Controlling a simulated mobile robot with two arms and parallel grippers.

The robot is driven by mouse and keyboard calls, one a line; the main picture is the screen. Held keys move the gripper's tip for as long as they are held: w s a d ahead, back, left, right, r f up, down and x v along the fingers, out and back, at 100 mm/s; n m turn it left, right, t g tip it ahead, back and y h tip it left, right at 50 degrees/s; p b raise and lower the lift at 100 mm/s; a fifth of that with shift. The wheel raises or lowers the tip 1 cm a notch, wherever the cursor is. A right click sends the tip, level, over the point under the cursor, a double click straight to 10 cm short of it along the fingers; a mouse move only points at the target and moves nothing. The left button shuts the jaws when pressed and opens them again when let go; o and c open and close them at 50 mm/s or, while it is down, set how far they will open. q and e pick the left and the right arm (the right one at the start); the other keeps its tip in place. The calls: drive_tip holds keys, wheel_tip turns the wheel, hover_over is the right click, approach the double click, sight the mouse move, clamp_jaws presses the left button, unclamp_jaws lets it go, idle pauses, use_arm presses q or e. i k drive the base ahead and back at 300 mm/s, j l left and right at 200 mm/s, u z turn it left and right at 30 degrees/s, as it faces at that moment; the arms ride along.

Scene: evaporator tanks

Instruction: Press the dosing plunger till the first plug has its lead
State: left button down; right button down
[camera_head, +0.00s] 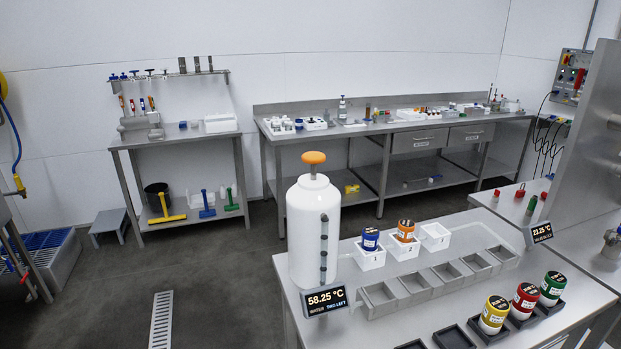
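The dosing plunger (314,158) has an orange cap and stands raised on a short stem above a white tank (303,235). The tank stands at the left end of the steel table. A display (326,301) at its foot reads 58.25 °C. Beside the tank, a blue plug-like piece (370,238) sits in the white cup (368,260) marked 1. An orange one (405,231) sits in the white cup (402,250) marked 2. A third white cup (435,238) looks empty. I cannot make out a lead on any piece. Neither gripper is in view.
A row of grey open bins (403,288) lies in front of the cups. Yellow (493,314), red (525,300) and green (552,288) jars stand in dark trays at the front right. A second display (539,233) stands at the back right. Open floor (215,290) lies to the left.

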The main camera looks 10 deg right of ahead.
sight(313, 158)
drive_tip(key=k, duration=1.1)
drive_tip(key=z, duration=1.55)
drive_tip(key=i+j, duration=0.15)
drive_tip(key=j, duration=0.3)
drive_tip(key=i+j, duration=0.2)
drive_tip(key=j, duration=0.2)
drive_tip(key=i+j, duration=0.15)
drive_tip(key=j, duration=0.3)
drive_tip(key=i+j, duration=0.15)
drive_tip(key=j, duration=0.25)
drive_tip(key=i+j, duration=0.2)
drive_tip(key=j, duration=0.25)
drive_tip(key=i+j, duration=0.15)
drive_tip(key=j, duration=0.25)
drive_tip(key=i+j, duration=0.15)
drive_tip(key=j, duration=0.3)
drive_tip(key=i+j+z, duration=0.1)
drive_tip(key=j, duration=0.3)
drive_tip(key=k+l, duration=0.15)
drive_tip(key=l, duration=0.2)
drive_tip(key=k+l, duration=0.15)
drive_tip(key=l, duration=0.2)
drive_tip(key=k+l, duration=0.15)
drive_tip(key=l, duration=0.2)
drive_tip(key=k+l, duration=0.15)
drive_tip(key=l, duration=0.2)
drive_tip(key=k+l, duration=0.1)
drive_tip(key=l, duration=0.25)
drive_tip(key=k+l, duration=0.15)
drive_tip(key=l, duration=0.2)
